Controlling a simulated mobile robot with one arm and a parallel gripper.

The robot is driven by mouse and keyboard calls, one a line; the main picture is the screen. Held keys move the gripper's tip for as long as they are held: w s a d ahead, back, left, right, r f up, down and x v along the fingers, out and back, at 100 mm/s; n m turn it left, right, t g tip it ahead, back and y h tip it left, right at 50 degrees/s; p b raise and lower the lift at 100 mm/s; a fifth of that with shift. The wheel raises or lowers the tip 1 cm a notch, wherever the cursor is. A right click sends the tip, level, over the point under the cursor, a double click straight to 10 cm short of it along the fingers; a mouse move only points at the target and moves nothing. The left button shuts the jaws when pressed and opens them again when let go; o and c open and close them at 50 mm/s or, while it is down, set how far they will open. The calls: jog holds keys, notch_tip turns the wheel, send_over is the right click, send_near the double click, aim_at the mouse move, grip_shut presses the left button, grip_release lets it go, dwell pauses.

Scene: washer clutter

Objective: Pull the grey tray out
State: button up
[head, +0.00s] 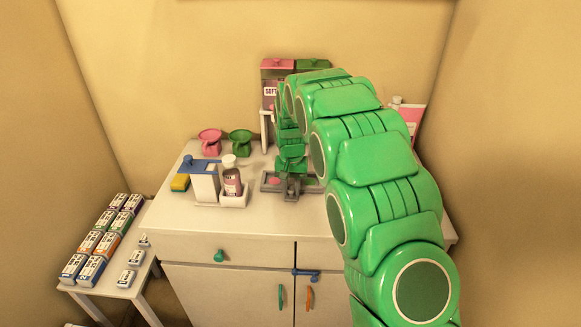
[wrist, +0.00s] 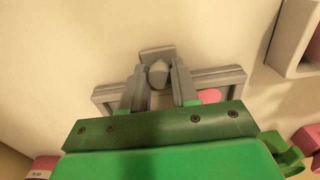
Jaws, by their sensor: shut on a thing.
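The grey tray (head: 266,188) sits on the white cabinet top, below the dispenser stand in the head view. It also shows in the wrist view (wrist: 232,77), as a shallow rimmed tray with a pink round patch (wrist: 209,95) inside. A grey handle (wrist: 158,72) projects from its front edge. My gripper (head: 291,190) reaches down over the tray's front; its two grey fingers (wrist: 159,80) are shut on the handle, one on each side. My gripper and arm hide part of the tray and its contents.
A blue-topped white container (head: 204,186) and a labelled bottle (head: 232,182) stand left of the tray. Pink (head: 210,140) and green (head: 241,142) scale-like items stand behind them. Pink and green dispensers (head: 277,66) rise at the back. The counter's front strip (head: 250,223) is clear.

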jog(key=shift+s, duration=1.4)
jog(key=o, duration=0.8)
notch_tip(320, 180, up, 8)
dwell(0.3)
